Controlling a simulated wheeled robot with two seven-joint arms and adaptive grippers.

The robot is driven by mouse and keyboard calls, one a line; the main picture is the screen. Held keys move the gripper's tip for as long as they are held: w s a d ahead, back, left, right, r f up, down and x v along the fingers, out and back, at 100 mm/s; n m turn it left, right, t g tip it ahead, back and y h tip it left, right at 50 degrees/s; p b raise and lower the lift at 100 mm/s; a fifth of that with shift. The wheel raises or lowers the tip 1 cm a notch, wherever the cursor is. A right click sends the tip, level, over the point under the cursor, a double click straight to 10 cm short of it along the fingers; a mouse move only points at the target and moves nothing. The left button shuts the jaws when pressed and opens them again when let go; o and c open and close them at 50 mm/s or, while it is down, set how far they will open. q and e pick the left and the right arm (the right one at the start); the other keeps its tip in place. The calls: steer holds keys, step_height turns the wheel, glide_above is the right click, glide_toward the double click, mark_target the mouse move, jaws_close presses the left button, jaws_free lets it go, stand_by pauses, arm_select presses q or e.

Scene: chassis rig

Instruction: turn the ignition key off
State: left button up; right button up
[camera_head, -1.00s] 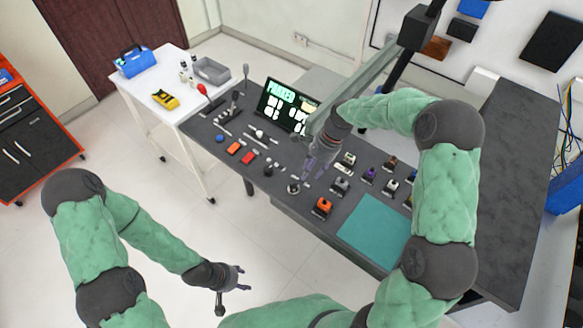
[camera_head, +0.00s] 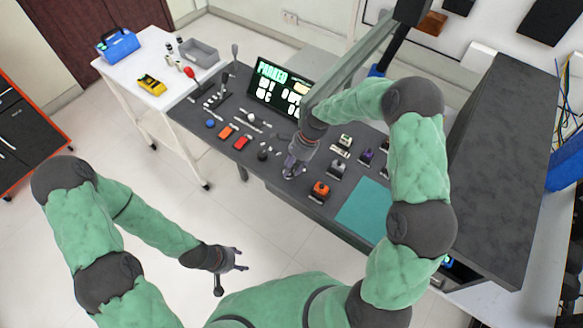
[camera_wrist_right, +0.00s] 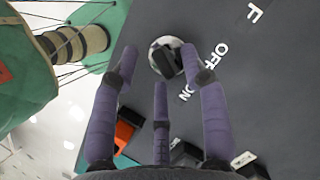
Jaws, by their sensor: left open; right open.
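The ignition key shows in the right wrist view as a black key (camera_wrist_right: 167,62) on a round silver lock plate (camera_wrist_right: 157,48), beside white "OFF" and "ON" lettering on the dark panel. My right gripper (camera_wrist_right: 159,62) is open, with its purple fingers spread around the key; I cannot tell whether any finger touches it. In the head view my right gripper (camera_head: 291,170) is low over the front of the dark console and hides most of the key. My left gripper (camera_head: 240,259) is open and empty, out over the floor in front of the console.
An orange-topped switch (camera_head: 320,189) and a teal mat (camera_head: 364,211) lie to the right of my right gripper. Red and orange blocks (camera_head: 241,142) sit to its left. A screen reading "PARKED" (camera_head: 279,88) stands behind. The white side table (camera_head: 140,75) is further left.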

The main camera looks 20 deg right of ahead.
steer(key=shift+a+f, duration=0.1)
steer(key=shift+f, duration=0.15)
jaws_close()
steer(key=shift+w+n+g+p, duration=0.1)
steer(key=shift+n+g+p, duration=0.25)
steer(key=shift+n, duration=0.45)
jaws_free()
steer(key=shift+r, duration=0.1)
steer(key=v, duration=1.2)
